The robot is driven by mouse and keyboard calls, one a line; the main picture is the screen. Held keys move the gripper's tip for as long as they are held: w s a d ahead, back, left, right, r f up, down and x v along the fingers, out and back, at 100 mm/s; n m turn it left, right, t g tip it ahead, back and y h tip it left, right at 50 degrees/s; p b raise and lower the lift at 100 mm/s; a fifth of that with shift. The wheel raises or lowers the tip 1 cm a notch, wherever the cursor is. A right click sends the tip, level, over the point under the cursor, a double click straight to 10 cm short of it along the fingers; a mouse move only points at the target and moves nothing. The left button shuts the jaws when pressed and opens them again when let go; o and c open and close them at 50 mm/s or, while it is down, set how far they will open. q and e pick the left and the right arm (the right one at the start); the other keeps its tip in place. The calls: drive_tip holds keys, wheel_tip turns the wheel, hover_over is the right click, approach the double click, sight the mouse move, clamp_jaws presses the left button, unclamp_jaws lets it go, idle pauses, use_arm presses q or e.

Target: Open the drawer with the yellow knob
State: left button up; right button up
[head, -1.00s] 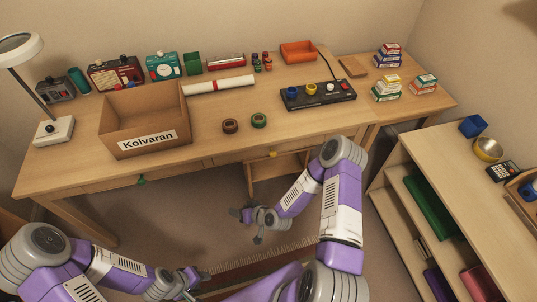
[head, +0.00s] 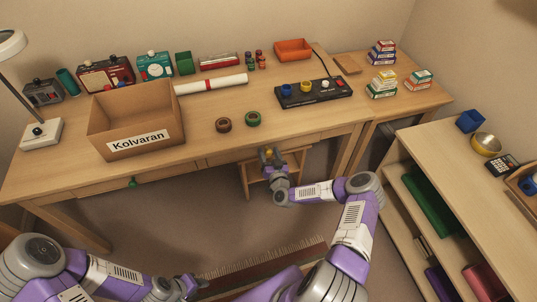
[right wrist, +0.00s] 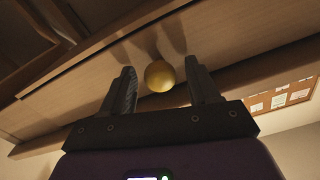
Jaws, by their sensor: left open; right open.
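The yellow knob (right wrist: 159,76) sits on a light wood drawer front (right wrist: 100,60) under the desk top. In the right wrist view my right gripper (right wrist: 162,88) is open, with one finger on each side of the knob and a gap visible on both sides. In the head view my right gripper (head: 269,156) is at the desk's front edge and mostly covers the yellow knob. The drawer looks closed. My left gripper (head: 190,284) is open and empty, low at the bottom of the head view, far from the desk.
A green knob (head: 132,183) is on another drawer to the left. On the desk (head: 200,150) stand a cardboard box (head: 135,143), tape rolls (head: 223,125) and a control panel (head: 313,93). A low shelf (head: 440,150) stands at the right.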

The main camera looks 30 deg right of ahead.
drive_tip(key=shift+w, duration=0.4)
clamp_jaws()
